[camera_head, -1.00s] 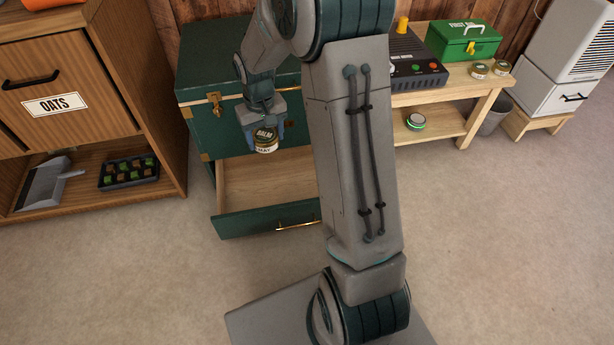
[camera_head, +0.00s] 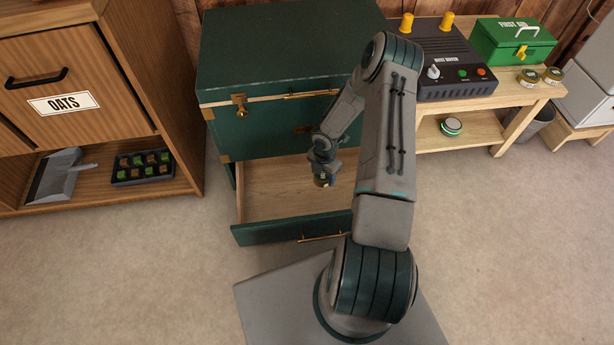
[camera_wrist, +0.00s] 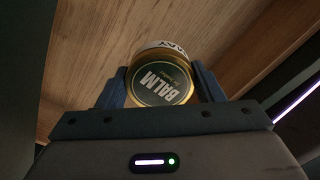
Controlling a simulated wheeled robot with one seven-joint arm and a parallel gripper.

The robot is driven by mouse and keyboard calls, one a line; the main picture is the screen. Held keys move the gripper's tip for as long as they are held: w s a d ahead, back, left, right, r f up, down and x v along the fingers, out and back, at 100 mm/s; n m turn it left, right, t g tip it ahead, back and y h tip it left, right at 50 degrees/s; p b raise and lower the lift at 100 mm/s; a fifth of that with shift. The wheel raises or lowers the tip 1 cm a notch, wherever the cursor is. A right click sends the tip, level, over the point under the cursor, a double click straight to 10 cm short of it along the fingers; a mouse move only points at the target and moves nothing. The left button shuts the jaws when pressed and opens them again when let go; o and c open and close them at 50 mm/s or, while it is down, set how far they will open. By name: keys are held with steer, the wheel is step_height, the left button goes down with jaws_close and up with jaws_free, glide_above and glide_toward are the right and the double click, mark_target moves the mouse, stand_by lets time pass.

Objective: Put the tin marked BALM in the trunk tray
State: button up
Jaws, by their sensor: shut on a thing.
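The tin marked BALM (camera_wrist: 162,84) has a dark lid with a gold rim and sits between both fingers of my gripper (camera_wrist: 160,92), which is shut on it. In the head view the tin (camera_head: 321,181) is small and partly covered by my gripper (camera_head: 322,172). It is over or just inside the trunk tray (camera_head: 262,196), the open wooden drawer with a green front. Wood grain lies close behind the tin in the wrist view. I cannot tell whether the tin touches the tray floor. The visible part of the tray is empty.
The green trunk (camera_head: 270,55) stands above the tray with its lid shut. A shelf (camera_head: 480,140) to the right holds a black device (camera_head: 440,60), a first aid box (camera_head: 512,42) and small tins. An oats cabinet (camera_head: 90,75) stands left. My arm hides the tray's right end.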

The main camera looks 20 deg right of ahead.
steer(key=n+b, duration=0.1)
steer(key=b, duration=0.2)
glide_above(321, 196)
step_height(321, 196, down, 8)
steer(key=shift+w+r, duration=0.1)
step_height(321, 196, down, 4)
steer(key=shift+f+b, duration=0.1)
steer(key=shift+b, duration=0.7)
steer(key=o, duration=0.7)
steer(key=shift+f, duration=0.1)
steer(key=shift+c, duration=0.2)
steer(key=o, duration=0.4)
steer(key=shift+r, duration=0.2)
